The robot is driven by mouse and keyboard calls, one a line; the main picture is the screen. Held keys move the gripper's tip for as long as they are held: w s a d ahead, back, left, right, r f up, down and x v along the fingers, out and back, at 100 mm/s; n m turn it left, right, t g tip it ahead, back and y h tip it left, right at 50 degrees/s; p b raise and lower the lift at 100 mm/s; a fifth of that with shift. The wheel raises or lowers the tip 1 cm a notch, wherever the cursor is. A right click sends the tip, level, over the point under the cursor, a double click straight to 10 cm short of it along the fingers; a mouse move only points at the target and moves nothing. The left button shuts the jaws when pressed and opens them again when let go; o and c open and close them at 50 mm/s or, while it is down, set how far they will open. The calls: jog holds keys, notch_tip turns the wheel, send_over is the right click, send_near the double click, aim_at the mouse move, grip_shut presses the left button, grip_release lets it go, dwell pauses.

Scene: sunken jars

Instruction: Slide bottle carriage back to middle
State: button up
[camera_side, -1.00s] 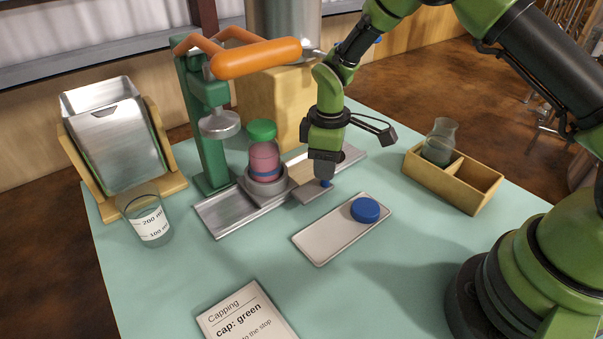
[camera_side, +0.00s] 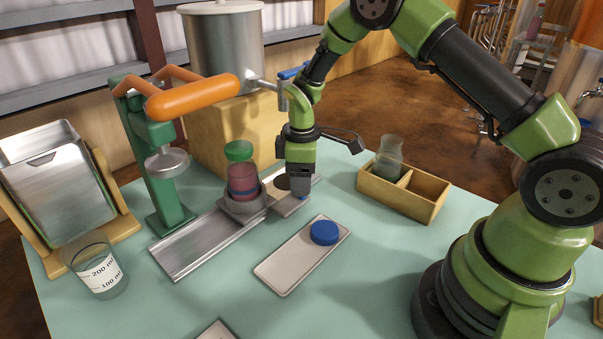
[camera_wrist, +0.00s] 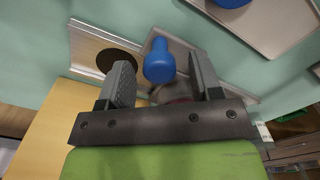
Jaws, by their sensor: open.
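The bottle (camera_side: 242,184), with pink contents and a green cap (camera_side: 238,150), stands upright in the round grey cup of the carriage (camera_side: 243,207). The carriage sits around the middle of the metal rail (camera_side: 190,246), right of the green press. Its flat arm carries a blue knob (camera_side: 302,197). My gripper (camera_side: 300,187) points down over the knob. In the wrist view, the blue knob (camera_wrist: 159,62) lies between the open fingers of my gripper (camera_wrist: 162,72), with a gap visible on each side. The bottle is mostly hidden there.
The green press (camera_side: 167,163) with an orange handle stands left of the bottle. A pale tray (camera_side: 285,268) with a blue cap (camera_side: 324,232) lies in front. A wooden box (camera_side: 405,195) holds a glass flask at right. A beaker (camera_side: 97,270) stands at left.

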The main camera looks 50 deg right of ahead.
notch_tip(320, 180, up, 10)
dwell(0.5)
jog(key=s+a+r+m+t+y, duration=0.1)
jog(key=s+a+r+m+t, duration=0.15)
jog(key=s+r, duration=0.35)
jog(key=s+a+r+m+t, duration=0.1)
jog(key=s+r+m, duration=0.3)
jog(key=r, duration=0.4)
jog(key=s+a+r+m+t+y, duration=0.1)
jog(key=s+m+t, duration=0.2)
jog(key=s, duration=0.9)
jog(key=shift+a+r+m+t, duration=0.15)
jog(key=shift+a+m+t, duration=0.2)
jog(key=shift+m, duration=0.8)
